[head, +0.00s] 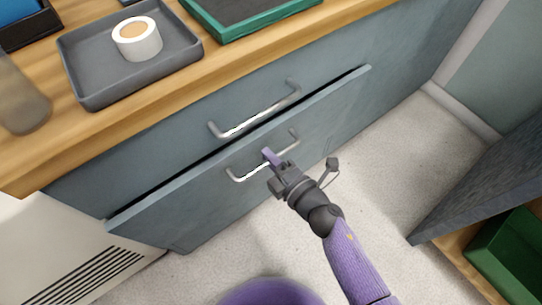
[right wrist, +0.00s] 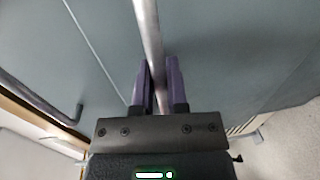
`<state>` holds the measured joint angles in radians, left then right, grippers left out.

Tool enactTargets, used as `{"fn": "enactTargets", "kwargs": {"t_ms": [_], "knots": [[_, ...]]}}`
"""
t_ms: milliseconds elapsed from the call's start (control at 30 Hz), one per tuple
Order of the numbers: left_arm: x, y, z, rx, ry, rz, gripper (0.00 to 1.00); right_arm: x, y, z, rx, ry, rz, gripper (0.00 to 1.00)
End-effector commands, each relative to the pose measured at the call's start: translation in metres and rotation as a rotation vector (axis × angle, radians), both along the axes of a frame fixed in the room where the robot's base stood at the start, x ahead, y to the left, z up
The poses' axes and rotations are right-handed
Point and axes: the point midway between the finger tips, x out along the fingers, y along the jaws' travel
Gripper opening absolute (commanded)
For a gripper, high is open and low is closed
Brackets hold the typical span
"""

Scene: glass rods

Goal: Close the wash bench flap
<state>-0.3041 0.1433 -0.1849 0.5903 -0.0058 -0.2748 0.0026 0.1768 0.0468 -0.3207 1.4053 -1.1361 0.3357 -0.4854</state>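The wash bench flap (head: 180,213) is the lower grey-blue front panel in the head view. Its top edge stands out from the bench front, with a dark gap behind it, so it is partly open. The flap has a silver bar handle (head: 245,175). My right gripper (head: 271,157) is at this handle. In the right wrist view the purple fingers (right wrist: 159,90) sit on either side of the handle bar (right wrist: 147,30), close against it. My left gripper is not in view.
Above the flap is another front with a silver handle (head: 255,117). The wooden worktop (head: 190,82) carries a grey tray (head: 85,75) with a white roll-shaped item (head: 138,45) and a green-framed tray (head: 270,22). A dark panel (head: 480,185) and green bin (head: 510,262) stand right. Floor before the flap is clear.

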Motion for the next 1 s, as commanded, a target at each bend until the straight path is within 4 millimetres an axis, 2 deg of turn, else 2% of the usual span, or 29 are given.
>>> {"fn": "enactTargets", "kwargs": {"t_ms": [500,1000], "knots": [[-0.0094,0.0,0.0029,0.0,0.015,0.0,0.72,-0.0002,-0.0003,-0.0005,-0.001,0.001,0.0,0.0],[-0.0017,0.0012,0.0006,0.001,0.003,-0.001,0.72,-0.0002,-0.0004,-0.0007,-0.001,0.001,0.0,0.0]]}}
